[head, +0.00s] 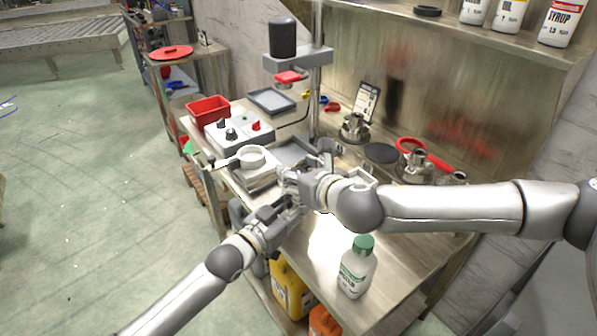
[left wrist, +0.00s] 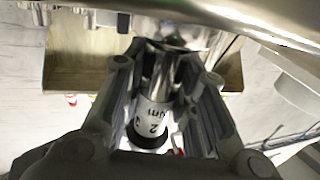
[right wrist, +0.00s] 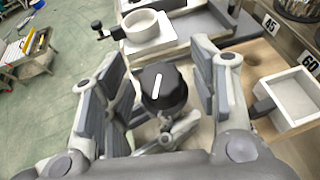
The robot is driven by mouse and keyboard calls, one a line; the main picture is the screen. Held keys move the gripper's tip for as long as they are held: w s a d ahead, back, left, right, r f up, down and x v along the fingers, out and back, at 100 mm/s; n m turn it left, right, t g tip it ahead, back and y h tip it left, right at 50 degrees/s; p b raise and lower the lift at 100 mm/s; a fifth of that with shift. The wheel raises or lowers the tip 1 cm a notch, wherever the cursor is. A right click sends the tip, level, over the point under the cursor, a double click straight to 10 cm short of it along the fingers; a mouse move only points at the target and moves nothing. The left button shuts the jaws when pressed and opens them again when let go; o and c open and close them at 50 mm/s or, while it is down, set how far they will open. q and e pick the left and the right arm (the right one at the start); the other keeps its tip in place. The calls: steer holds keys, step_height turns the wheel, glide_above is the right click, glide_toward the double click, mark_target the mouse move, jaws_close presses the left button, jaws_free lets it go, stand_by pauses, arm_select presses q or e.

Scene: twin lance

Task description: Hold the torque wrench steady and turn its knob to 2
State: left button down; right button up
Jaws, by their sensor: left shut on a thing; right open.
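The torque wrench shows in the left wrist view as a shiny metal shaft (left wrist: 160,72) with a white band (left wrist: 153,112) bearing a "2" and letters. My left gripper (left wrist: 168,75) is shut around it. In the right wrist view the black knob (right wrist: 163,88), with a white line pointing up and slightly right, sits between the spread fingers of my right gripper (right wrist: 158,70). The right gripper is open, with gaps beside the knob. In the head view both grippers meet above the bench's front part, the right (head: 287,184) above the left (head: 284,212), and they mostly hide the wrench.
A white bottle with a green cap (head: 356,268) stands on the bench near my right arm. A white ring-shaped holder (head: 252,158), a control box (head: 240,130) and a red bin (head: 208,111) lie behind to the left. Metal fittings (head: 354,128) stand at the back.

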steer(key=shift+w, duration=0.15)
steer(key=c, duration=1)
steer(key=shift+a, duration=0.1)
steer(key=shift+f+m+h, duration=0.1)
steer(key=shift+m+h, duration=0.2)
steer(key=shift+m+t+h, duration=0.5)
steer(key=shift+m+h, duration=0.1)
steer(key=m+h, duration=0.4)
steer(key=h, duration=0.1)
steer(key=m+g+h, duration=0.1)
steer(key=m+h, duration=0.5)
steer(key=shift+w, duration=0.1)
steer(key=shift+g+h, duration=0.3)
steer(key=shift+g, duration=0.1)
